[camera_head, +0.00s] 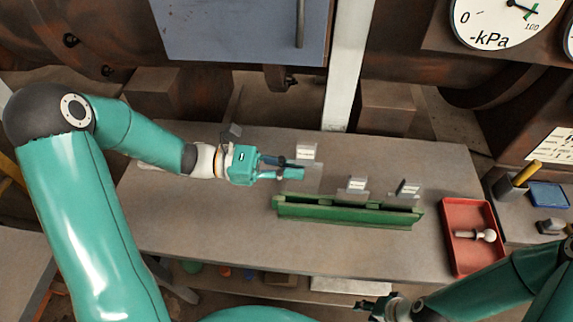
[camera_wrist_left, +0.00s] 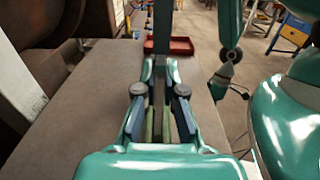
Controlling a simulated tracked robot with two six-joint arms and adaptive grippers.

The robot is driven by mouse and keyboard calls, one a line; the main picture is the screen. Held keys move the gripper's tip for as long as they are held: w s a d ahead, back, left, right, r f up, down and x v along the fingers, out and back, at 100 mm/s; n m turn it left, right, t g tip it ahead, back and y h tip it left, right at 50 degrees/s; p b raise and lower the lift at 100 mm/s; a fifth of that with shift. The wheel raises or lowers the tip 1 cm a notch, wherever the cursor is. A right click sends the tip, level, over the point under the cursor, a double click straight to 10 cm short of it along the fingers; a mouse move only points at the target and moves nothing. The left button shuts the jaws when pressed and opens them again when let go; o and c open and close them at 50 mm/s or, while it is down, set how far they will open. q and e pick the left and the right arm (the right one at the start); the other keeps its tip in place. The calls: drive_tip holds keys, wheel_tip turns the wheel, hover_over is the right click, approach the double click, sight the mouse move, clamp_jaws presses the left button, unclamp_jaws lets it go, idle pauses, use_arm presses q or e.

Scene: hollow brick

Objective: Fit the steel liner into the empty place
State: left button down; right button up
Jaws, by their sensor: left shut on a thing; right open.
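A grey steel liner (camera_head: 313,177) with a white label at its top is held by my left gripper (camera_head: 297,170), above the left end of a long green rack (camera_head: 342,213). In the left wrist view the liner (camera_wrist_left: 162,28) shows edge-on, dark and upright, between the fingers of my left gripper (camera_wrist_left: 160,95). Two similar labelled liners, a middle one (camera_head: 354,190) and a right one (camera_head: 405,193), stand in the rack. No liner stands in the rack's left part. I cannot tell whether the held liner touches the rack. My right gripper (camera_head: 370,304) is open and empty at the bottom.
The grey bench top (camera_head: 220,222) is clear in front of the rack. A red tray (camera_head: 449,256) with a ball-ended object (camera_head: 478,236) stands to the right. A white post (camera_head: 342,75) rises behind the bench.

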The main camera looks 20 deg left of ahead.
sight(291, 190)
use_arm(q)
drive_tip(key=shift+f+b, duration=0.6)
drive_tip(key=shift+f, duration=0.45)
drive_tip(key=shift+f+b, duration=2.2)
drive_tip(key=shift+f, duration=0.75)
drive_tip(key=c, duration=1.2)
unclamp_jaws()
drive_tip(key=shift+s, duration=0.1)
drive_tip(key=v, duration=1.2)
